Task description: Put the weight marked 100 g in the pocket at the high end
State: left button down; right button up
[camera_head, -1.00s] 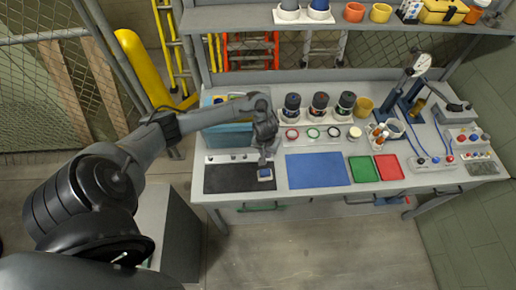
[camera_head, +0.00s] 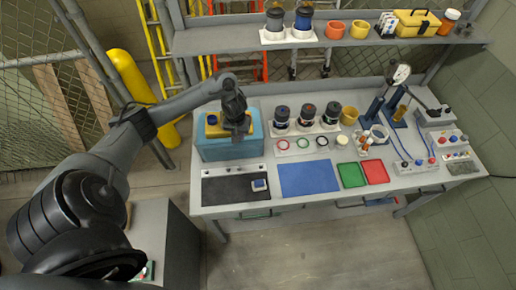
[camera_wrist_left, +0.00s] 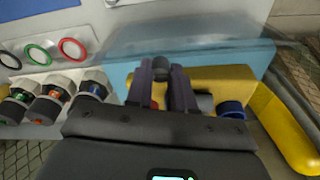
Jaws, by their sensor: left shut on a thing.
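My left gripper (camera_head: 240,136) is above the light-blue tank (camera_head: 222,151) at the back left of the bench. In the left wrist view, its two dark fingers (camera_wrist_left: 161,75) are shut on a small dark grey rounded weight (camera_wrist_left: 161,66); no marking is readable. Below is a yellow body (camera_wrist_left: 212,77) in the tank, with a blue round part (camera_wrist_left: 231,109) at one side and a bit of red by a finger. I cannot make out the pockets or which end is higher. My right gripper is not in view.
A black mat (camera_head: 226,189) with a small blue-and-white item (camera_head: 259,185) lies in front of the tank. Several small pieces stand on a pale strip behind it. Dark-topped bottles (camera_head: 281,116) stand right of the tank. A shelf (camera_head: 340,42) runs behind and above.

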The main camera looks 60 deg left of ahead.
pick_arm(q)
jog(key=m, duration=0.1)
send_near(211, 116)
jog(key=d+f, duration=0.1)
notch_tip(211, 116, down, 4)
jog(key=b, duration=0.5)
jog(key=shift+f, duration=1.3)
dwell(1.4)
jog(key=c, duration=0.9)
grip_release()
notch_tip(211, 116, up, 11)
jog(key=s+p, duration=0.1)
jog(key=shift+d, duration=0.45)
